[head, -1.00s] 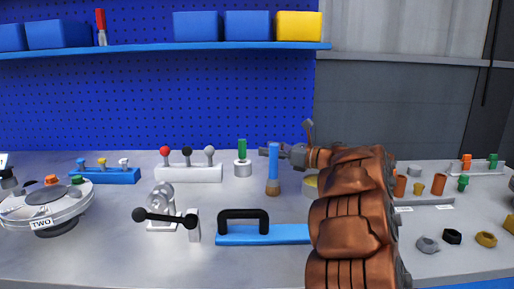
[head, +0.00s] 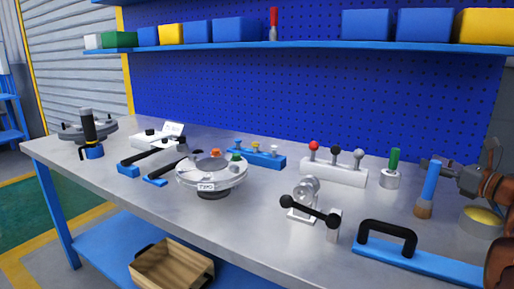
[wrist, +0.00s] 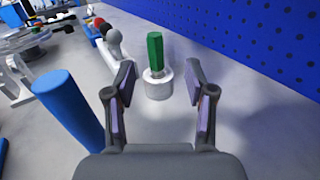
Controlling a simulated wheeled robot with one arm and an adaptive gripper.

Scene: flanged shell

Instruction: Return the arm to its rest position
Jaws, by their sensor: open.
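My gripper (wrist: 160,115) is open in the wrist view, with nothing between its fingers. A green peg in a white round holder (wrist: 157,80) stands upright on the bench beyond the fingertips. In the head view my gripper (head: 455,174) is at the right edge, just right of a blue upright cylinder (head: 430,183) with a brown base. That cylinder also shows at the left of the wrist view (wrist: 66,105). The rest of my arm (head: 503,235) is mostly cut off by the right edge of the head view.
The grey bench (head: 130,185) holds a round flanged unit labelled TWO (head: 212,175), a black-handled crank (head: 311,212), a lever block (head: 333,172) and a blue plate with a black handle (head: 420,263). A blue shelf (head: 300,47) runs above. A wooden crate (head: 172,272) is below the bench.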

